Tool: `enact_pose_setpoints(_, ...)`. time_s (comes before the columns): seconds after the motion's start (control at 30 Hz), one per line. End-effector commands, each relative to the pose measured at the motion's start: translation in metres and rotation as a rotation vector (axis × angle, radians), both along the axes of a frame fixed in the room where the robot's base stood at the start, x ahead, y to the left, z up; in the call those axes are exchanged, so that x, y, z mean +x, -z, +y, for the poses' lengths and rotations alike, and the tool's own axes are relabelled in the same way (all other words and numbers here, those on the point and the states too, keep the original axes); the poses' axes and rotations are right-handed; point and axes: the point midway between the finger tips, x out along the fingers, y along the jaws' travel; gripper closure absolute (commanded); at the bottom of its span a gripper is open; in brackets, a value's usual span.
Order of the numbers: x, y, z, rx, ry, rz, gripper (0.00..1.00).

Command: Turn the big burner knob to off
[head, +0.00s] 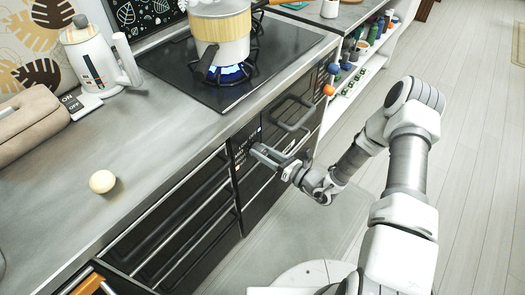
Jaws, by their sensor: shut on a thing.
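My gripper (257,151) is at the black front panel of the stove, on a strip with small white lettering left of the oven handle. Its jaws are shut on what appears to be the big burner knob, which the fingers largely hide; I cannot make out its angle. A blue flame (230,72) burns under a pot (222,30) with a yellow-tan band, which stands on the burner grate of the black cooktop (180,66).
A white kettle (92,58), a brown bag-like item (32,122) and a pale round ball (102,181) are on the grey counter. An oven handle (292,117) sticks out right of my gripper. Shelves with bottles (362,48) are farther right. The floor at right is clear.

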Motion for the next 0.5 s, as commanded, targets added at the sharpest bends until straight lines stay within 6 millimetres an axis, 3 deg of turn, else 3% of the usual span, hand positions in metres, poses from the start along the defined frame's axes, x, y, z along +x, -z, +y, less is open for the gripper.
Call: enact_pose_setpoints(0.5,0.0004,-0.0004,-0.0012,0.287,0.002,0.367,1.00)
